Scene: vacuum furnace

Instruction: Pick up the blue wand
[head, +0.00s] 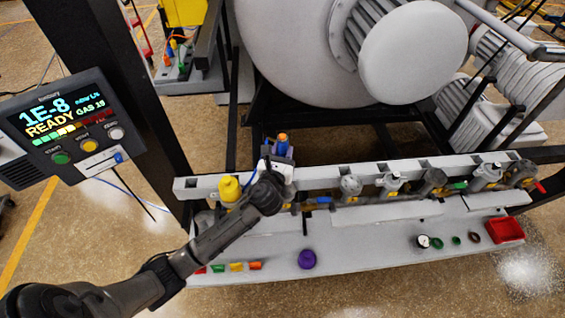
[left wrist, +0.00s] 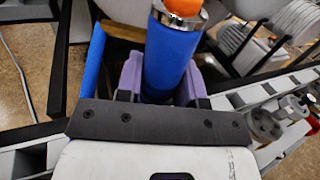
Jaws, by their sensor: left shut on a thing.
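The blue wand (head: 282,146) is a thick blue cylinder with an orange top, standing above the rail near the middle of the head view. In the left wrist view the blue wand (left wrist: 172,60) shows a silver collar under its orange tip. My left gripper (head: 277,163) is shut on it, with purple fingers on both sides in the left wrist view. The wand's lower end is hidden behind the gripper. My right gripper is not in view.
A grey rail (head: 330,182) carries several valves and fittings. A yellow cap (head: 229,188) stands just left of my gripper. A control panel (head: 72,127) stands at left; the furnace vessel (head: 300,50) is behind.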

